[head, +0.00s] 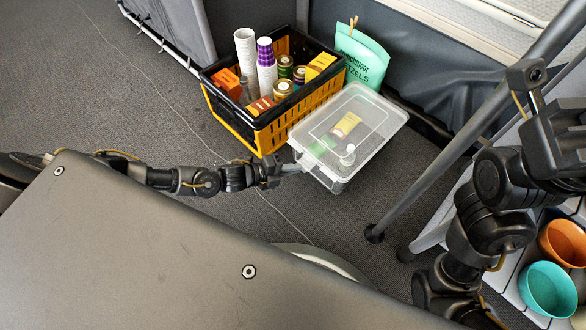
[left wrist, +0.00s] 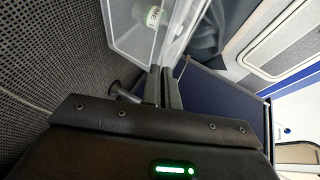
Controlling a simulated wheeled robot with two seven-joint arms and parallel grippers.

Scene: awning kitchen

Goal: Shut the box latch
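A clear plastic box (head: 368,110) with a clear lid stands on the carpet, and a few small items show inside it. The lid lies over the top; whether the latch is fastened is too small to tell. My left gripper (head: 289,169) is at the box's left end, its fingertips at or very near the wall just below the rim. In the left wrist view its fingers (left wrist: 163,84) are close together with nothing visible between them, and the box's clear wall (left wrist: 140,42) is just beyond. My right gripper (head: 528,76) is raised at the right, far from the box; its fingers are unclear.
A black and orange crate (head: 290,123) full of cups, cans and cartons stands against the box's left side. A green pretzel bag (head: 362,58) is behind. Orange (head: 565,242) and teal cups (head: 548,290) stand lower right. Carpet at left is clear.

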